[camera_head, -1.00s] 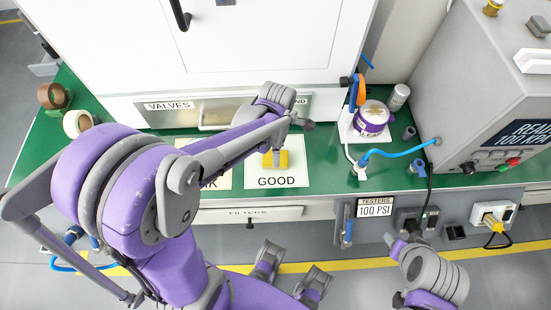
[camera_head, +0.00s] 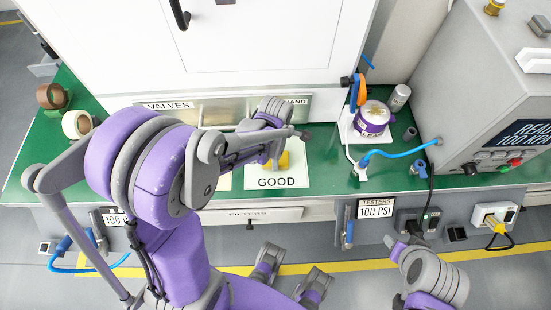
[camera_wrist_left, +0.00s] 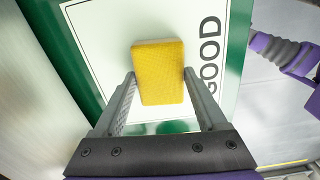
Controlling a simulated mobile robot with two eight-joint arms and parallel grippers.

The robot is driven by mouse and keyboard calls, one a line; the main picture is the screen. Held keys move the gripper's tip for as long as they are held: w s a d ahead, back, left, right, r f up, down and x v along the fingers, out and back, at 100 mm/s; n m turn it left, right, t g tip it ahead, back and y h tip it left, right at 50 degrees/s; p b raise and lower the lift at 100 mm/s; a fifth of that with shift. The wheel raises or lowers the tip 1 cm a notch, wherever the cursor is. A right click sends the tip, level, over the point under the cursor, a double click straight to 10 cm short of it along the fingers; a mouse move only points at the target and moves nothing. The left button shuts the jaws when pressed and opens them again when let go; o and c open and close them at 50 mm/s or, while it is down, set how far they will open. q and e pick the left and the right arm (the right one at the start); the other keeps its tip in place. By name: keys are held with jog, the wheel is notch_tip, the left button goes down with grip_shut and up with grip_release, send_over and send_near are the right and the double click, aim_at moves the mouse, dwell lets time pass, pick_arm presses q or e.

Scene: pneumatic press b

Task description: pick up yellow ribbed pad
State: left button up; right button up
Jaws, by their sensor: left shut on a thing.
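The yellow ribbed pad (camera_head: 284,160) is at the white card marked GOOD (camera_head: 277,182) on the green bench top. In the left wrist view the pad (camera_wrist_left: 158,72) is a yellow block between the two grey fingers of my left gripper (camera_wrist_left: 159,78), one finger along each side. My left gripper (camera_head: 275,160) is shut on the pad, and its wrist hides part of it in the head view. I cannot tell whether the pad touches the card. My right arm (camera_head: 435,272) shows at the lower right; its fingers are not clear.
A white cabinet (camera_head: 260,40) stands behind the bench. A purple-and-white round part (camera_head: 372,120) with a blue hose (camera_head: 395,153) is to the right, near a grey tester box (camera_head: 490,110). Tape rolls (camera_head: 76,124) lie at the left. Drawers line the bench front.

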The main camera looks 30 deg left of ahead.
pick_arm(q)
jog(key=shift+c, duration=0.6)
notch_tip(320, 180, up, 10)
jog(key=p, duration=0.1)
jog(key=shift+p, duration=0.35)
jog(key=o, duration=0.8)
jog(key=c, duration=1.1)
